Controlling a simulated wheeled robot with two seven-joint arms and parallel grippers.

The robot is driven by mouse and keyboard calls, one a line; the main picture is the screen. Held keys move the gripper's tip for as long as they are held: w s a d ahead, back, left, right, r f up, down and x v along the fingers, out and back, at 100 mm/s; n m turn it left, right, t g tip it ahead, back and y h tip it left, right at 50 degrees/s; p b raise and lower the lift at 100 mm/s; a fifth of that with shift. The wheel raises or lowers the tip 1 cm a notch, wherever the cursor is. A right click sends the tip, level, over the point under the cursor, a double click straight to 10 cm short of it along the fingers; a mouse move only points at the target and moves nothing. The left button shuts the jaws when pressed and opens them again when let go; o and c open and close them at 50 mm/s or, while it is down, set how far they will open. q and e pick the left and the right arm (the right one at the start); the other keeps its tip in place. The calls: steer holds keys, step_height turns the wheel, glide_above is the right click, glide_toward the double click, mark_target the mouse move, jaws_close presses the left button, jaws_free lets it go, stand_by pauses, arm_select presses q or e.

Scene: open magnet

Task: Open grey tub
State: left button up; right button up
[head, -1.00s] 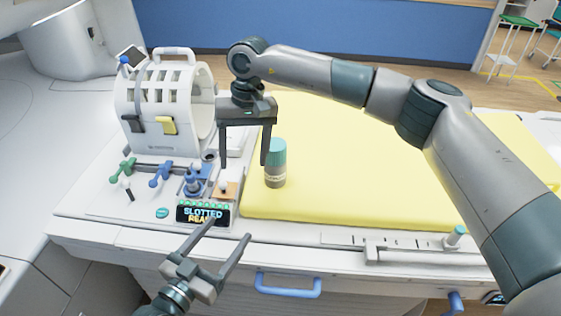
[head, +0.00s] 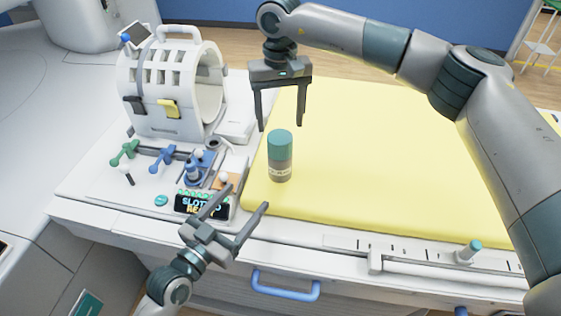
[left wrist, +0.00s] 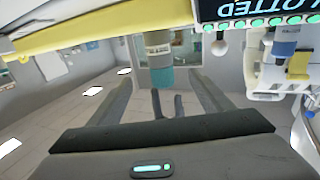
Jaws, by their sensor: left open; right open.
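The grey tub (head: 280,170) is a short upright cylinder with a grey body, a pale label and a teal lid (head: 280,141). It stands on the yellow pad (head: 400,170) near its left front corner. In the left wrist view the tub (left wrist: 157,45) shows upside down, beyond and between my left fingers. My left gripper (head: 249,198) is open and empty, in front of the tub and apart from it. My right gripper (head: 282,127) is open and empty, pointing down above the tub, its fingers on either side of the lid in the picture; I cannot tell the exact gap.
A display box (head: 202,204), a blue fixture (head: 200,167) and green and blue levers (head: 162,158) stand left of the tub. A white slotted cylinder (head: 170,85) stands behind them. A blue handle (head: 285,286) is on the front edge. The pad right of the tub is clear.

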mark_target(273, 165)
arm_select(q)
steer(key=x, duration=1.7)
steer(key=shift+d, duration=0.1)
jaws_close()
arm_select(e)
steer(key=shift+m, duration=0.3)
